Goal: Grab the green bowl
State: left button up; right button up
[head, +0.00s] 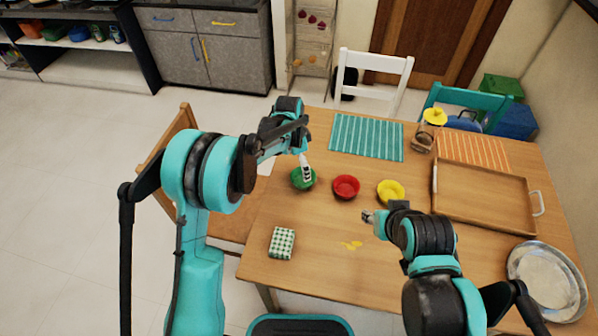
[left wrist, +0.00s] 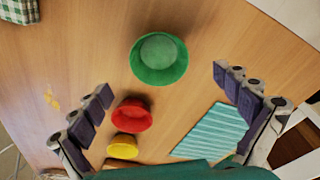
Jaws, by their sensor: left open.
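The green bowl (head: 303,180) stands on the wooden table near its left edge, left of a red bowl (head: 346,187) and a yellow bowl (head: 391,191). In the left wrist view the green bowl (left wrist: 159,59) is at upper middle, with its inside showing. My left gripper (head: 306,172) is over the green bowl in the head view and hides part of it. Its fingers (left wrist: 165,105) are spread wide, with nothing held between them. My right gripper (head: 370,216) is near the yellow bowl, small and partly hidden by its arm; its jaws are unclear.
A teal striped mat (head: 367,137) lies behind the bowls. A wooden tray (head: 484,193) and a metal plate (head: 547,280) are at right. A checkered box (head: 282,243) lies at the front left. Yellow marks (head: 351,245) are on the table. Chairs stand around it.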

aim_at(303, 182)
pick_arm(q)
jog(key=f, duration=0.1)
jog(key=f+b, duration=0.1)
jog(key=f, duration=0.1)
jog(key=shift+d, duration=0.3)
jog(key=f, duration=0.1)
jog(key=f+b, duration=0.1)
jog(key=f, duration=0.1)
jog(key=f+b, duration=0.1)
jog(key=shift+w+d+f, duration=0.15)
jog(key=shift+d+f, duration=0.15)
jog(key=shift+f, duration=0.1)
jog(key=shift+r, duration=0.1)
jog(key=c, duration=1.2)
